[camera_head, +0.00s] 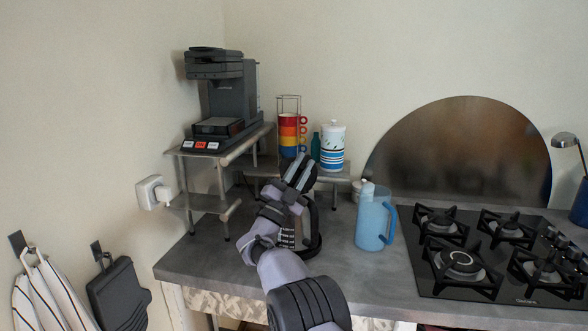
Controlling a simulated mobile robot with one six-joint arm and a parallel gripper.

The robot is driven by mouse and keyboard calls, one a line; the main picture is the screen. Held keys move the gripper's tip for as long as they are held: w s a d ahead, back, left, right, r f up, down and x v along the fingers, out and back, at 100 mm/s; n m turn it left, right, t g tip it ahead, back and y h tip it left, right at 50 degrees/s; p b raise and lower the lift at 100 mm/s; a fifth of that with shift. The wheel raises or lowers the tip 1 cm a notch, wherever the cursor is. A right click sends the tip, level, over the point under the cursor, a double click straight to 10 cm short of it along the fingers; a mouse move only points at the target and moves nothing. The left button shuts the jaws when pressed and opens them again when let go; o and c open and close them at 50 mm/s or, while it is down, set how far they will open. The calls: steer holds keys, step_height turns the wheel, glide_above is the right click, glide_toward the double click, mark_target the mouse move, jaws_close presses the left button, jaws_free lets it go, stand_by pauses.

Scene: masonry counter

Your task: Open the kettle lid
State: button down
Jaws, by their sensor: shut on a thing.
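My gripper (298,173) is above the counter, in front of the metal shelf. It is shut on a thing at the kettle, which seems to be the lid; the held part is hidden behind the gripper. The kettle is mostly hidden by my arm. A dark curved piece (317,232), which looks like its handle, shows just to the right of my wrist. I cannot tell how far the lid is raised.
A translucent blue jug (372,222) stands close to the right of my arm. The black gas hob (480,285) lies farther right. A metal shelf (232,150) holds a coffee machine (228,95), stacked cups (288,130) and a striped canister (333,148). Counter is clear at front left.

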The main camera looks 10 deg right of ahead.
steer(key=shift+s+d+m+g+h, duration=0.2)
steer(key=shift+s+m+g+h, duration=0.2)
steer(key=shift+m+g+h, duration=0.55)
steer(key=shift+s+d+m+g+h, duration=0.2)
steer(key=shift+s+m+g+h, duration=0.35)
steer(key=shift+m, duration=0.8)
steer(key=shift+w+h, duration=0.15)
steer(key=shift+h, duration=0.15)
steer(key=c, duration=1.3)
jaws_free()
steer(key=v, duration=1.7)
steer(key=shift+a, duration=0.15)
